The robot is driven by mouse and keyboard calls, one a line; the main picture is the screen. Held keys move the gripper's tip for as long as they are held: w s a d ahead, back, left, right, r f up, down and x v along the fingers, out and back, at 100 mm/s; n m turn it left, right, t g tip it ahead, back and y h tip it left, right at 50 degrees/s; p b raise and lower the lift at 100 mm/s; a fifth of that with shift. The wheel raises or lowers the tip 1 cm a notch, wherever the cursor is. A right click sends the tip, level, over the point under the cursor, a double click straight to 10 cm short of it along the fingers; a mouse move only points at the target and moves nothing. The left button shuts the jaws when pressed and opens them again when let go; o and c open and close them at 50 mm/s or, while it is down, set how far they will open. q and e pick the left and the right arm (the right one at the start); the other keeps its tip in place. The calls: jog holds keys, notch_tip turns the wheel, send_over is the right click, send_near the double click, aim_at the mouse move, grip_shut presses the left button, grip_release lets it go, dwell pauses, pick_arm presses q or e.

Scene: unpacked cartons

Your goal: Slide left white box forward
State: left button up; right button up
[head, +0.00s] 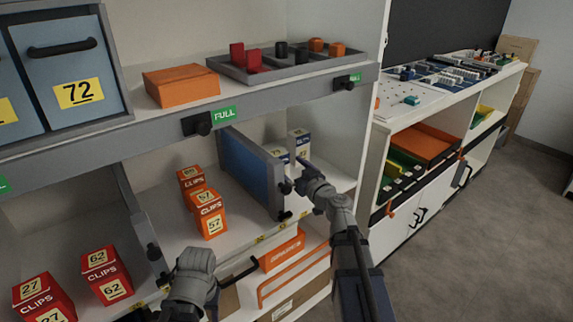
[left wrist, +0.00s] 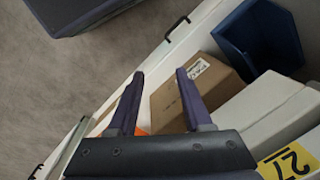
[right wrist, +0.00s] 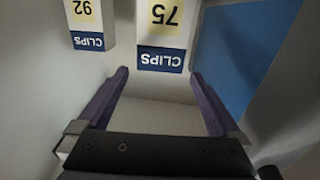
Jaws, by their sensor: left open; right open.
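Two white clips boxes with blue CLIPS bands stand in the right-hand shelf bay. The left white box (head: 281,154) is partly hidden behind a blue panel; it is the box numbered 75 in the right wrist view (right wrist: 165,25). The right white box (head: 299,140), numbered 92, also shows in the right wrist view (right wrist: 86,18). My right gripper (right wrist: 159,73) is open and empty, in the bay's mouth, with the left white box between and beyond its fingertips. Contact is unclear. My left gripper (left wrist: 160,74) is open and empty, low in front of the shelves.
The blue panel (head: 246,167) stands close to the left of my right gripper. Orange clips boxes (head: 209,214) stand in the middle bay, red ones (head: 107,275) further left. A grey tray (head: 290,66) lies on the shelf above. A cardboard box (left wrist: 190,85) is beyond my left fingers.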

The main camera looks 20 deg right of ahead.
aim_at(277, 153)
jog(key=shift+w, duration=0.1)
jog(key=x, duration=0.7)
jog(key=shift+w, duration=0.3)
jog(key=shift+c, duration=0.2)
jog(key=shift+a, duration=0.1)
jog(key=c, duration=1.3)
jog(key=shift+s, duration=0.1)
jog(key=shift+s, duration=0.15)
